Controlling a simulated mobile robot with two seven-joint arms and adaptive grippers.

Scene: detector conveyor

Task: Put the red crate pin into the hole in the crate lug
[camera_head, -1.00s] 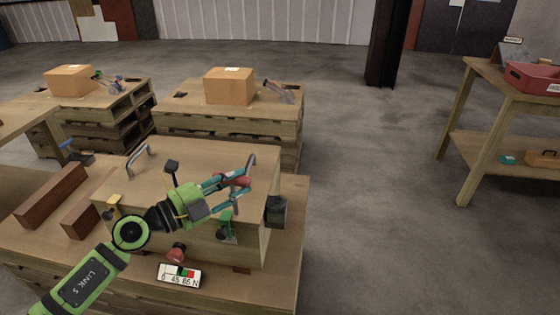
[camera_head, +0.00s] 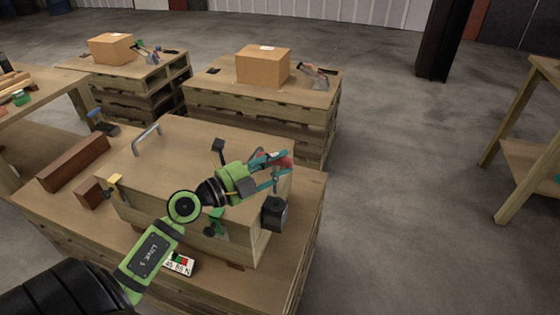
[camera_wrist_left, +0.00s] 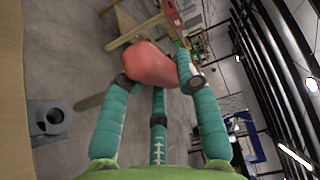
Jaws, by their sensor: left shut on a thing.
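The red crate pin (camera_head: 287,163) is between the teal fingers of my left gripper (camera_head: 275,172), which is shut on it. In the left wrist view the pin's rounded red end (camera_wrist_left: 150,65) shows between the fingers; its far end is hidden. The crate lug (camera_head: 275,213) is a dark block on the right end of the wooden crate (camera_head: 180,150). In the left wrist view the grey lug (camera_wrist_left: 45,122) shows its dark round hole at the left, apart from the pin. The gripper is above the crate's right end, behind the lug in the head view. My right gripper is out of view.
Green (camera_head: 214,224) and yellow (camera_head: 115,187) clamps sit on the crate's front. A metal handle (camera_head: 146,138) stands on the lid. Brown blocks (camera_head: 75,164) lie left on the pallet. A gauge-like label (camera_head: 180,264) lies in front.

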